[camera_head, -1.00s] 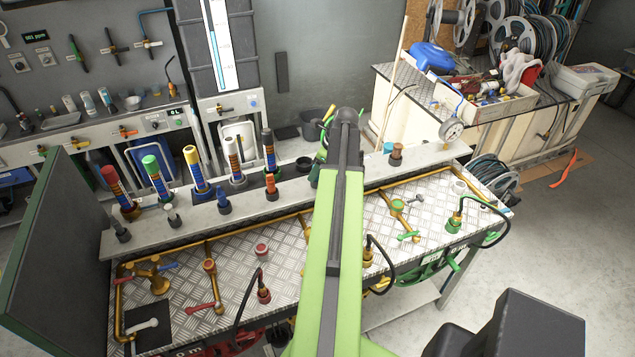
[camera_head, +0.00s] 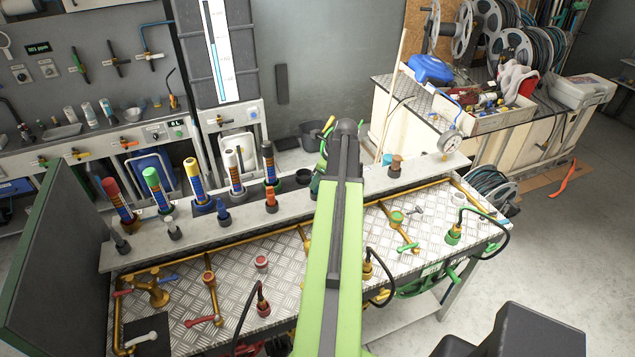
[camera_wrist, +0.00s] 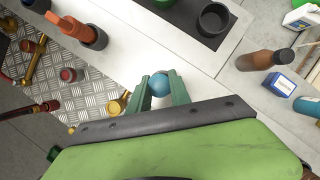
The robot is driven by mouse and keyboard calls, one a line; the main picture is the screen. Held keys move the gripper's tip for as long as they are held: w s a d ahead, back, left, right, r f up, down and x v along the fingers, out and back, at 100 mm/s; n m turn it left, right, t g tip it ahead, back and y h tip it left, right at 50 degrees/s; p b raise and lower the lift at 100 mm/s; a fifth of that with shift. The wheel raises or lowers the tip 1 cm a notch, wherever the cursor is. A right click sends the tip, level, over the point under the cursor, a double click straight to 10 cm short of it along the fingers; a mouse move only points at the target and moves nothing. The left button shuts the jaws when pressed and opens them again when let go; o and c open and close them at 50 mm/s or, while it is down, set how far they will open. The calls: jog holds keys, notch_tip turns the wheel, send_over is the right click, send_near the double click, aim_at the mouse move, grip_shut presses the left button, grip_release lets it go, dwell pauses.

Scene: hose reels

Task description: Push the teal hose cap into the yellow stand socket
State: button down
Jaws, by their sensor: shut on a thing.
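The teal hose cap (camera_wrist: 159,84) is a rounded blue-teal piece between the two green fingers of my gripper (camera_wrist: 160,86) in the wrist view. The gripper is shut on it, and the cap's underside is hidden. A yellow ringed fitting (camera_wrist: 117,105), apparently the yellow stand socket, shows on the metal plate to the left of the gripper, apart from the cap.
A grey shelf (camera_head: 300,204) with coloured bottles runs behind the tread-plate bench (camera_head: 232,293). An empty black cup (camera_wrist: 213,19) stands ahead.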

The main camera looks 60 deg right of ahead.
notch_tip(320, 180, up, 5)
jog(key=p, duration=0.4)
jog(key=shift+f, duration=0.1)
jog(key=s+d+r+p, duration=0.5)
jog(key=s+d+p, duration=0.1)
jog(key=d, duration=0.4)
jog(key=shift+d+r, duration=0.15)
jog(key=shift+r, duration=0.2)
